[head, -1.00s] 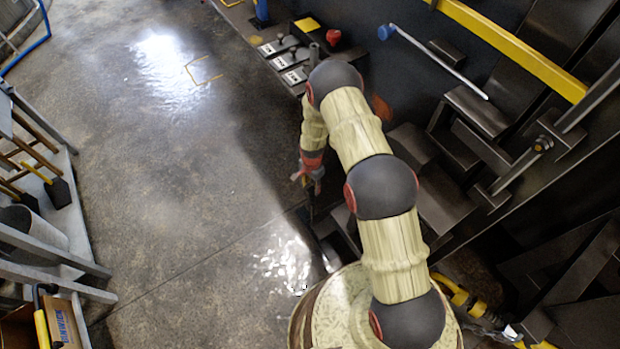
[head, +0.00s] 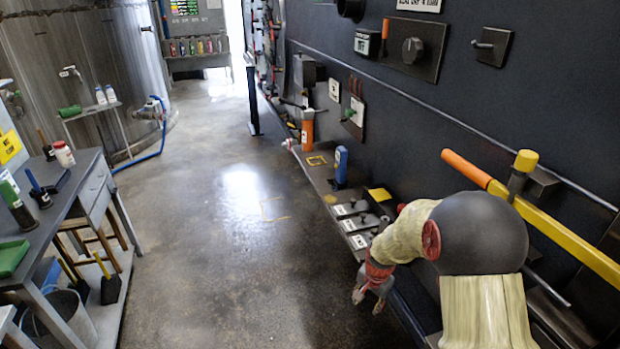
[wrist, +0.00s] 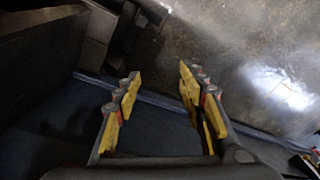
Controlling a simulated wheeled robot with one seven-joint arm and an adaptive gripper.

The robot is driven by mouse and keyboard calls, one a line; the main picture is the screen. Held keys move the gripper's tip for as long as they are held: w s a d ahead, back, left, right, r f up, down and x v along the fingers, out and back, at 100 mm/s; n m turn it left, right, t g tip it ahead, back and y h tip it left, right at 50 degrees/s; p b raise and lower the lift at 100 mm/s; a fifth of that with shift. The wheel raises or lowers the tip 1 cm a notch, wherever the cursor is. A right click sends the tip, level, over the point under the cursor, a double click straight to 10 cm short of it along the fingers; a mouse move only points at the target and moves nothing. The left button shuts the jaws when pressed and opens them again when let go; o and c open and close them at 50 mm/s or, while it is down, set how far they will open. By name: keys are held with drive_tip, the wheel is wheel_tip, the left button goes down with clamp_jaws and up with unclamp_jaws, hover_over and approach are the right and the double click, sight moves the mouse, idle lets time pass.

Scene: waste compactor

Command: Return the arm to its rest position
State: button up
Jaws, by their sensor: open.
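My arm shows at the lower right of the head view, with a cream sleeve and a dark round joint. My gripper (head: 372,297) hangs at the end of the forearm, pointing down beside the dark machine wall, over the floor. In the wrist view my gripper (wrist: 160,92) has its two yellow-padded fingers apart with nothing between them. Beyond the fingers are a dark surface and the concrete floor. The base of my arm is out of the head view.
A ledge with labelled switches (head: 358,222) and a blue bottle-like item (head: 341,166) runs along the machine wall. A yellow bar with an orange end (head: 560,235) crosses the right. A workbench (head: 62,215) stands at left. The concrete floor (head: 230,260) between is clear.

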drive_tip(key=s+r+n+t, duration=0.1)
drive_tip(key=s+r, duration=0.3)
drive_tip(key=r, duration=0.4)
drive_tip(key=s+r+n, duration=0.2)
drive_tip(key=s+r, duration=0.2)
drive_tip(key=r, duration=0.4)
drive_tip(key=s+r+n+t, duration=0.1)
drive_tip(key=s+r, duration=0.4)
drive_tip(key=r, duration=0.3)
drive_tip(key=s+r+n+t+p, duration=0.1)
drive_tip(key=s+r, duration=0.3)
drive_tip(key=s, duration=0.5)
drive_tip(key=s+r+n, duration=0.3)
drive_tip(key=s+r, duration=0.2)
drive_tip(key=s, duration=0.4)
drive_tip(key=shift+s+d+t+p, duration=0.3)
drive_tip(key=shift+d+t+p, duration=0.1)
drive_tip(key=shift+d, duration=0.05)
drive_tip(key=shift+c, duration=0.7)
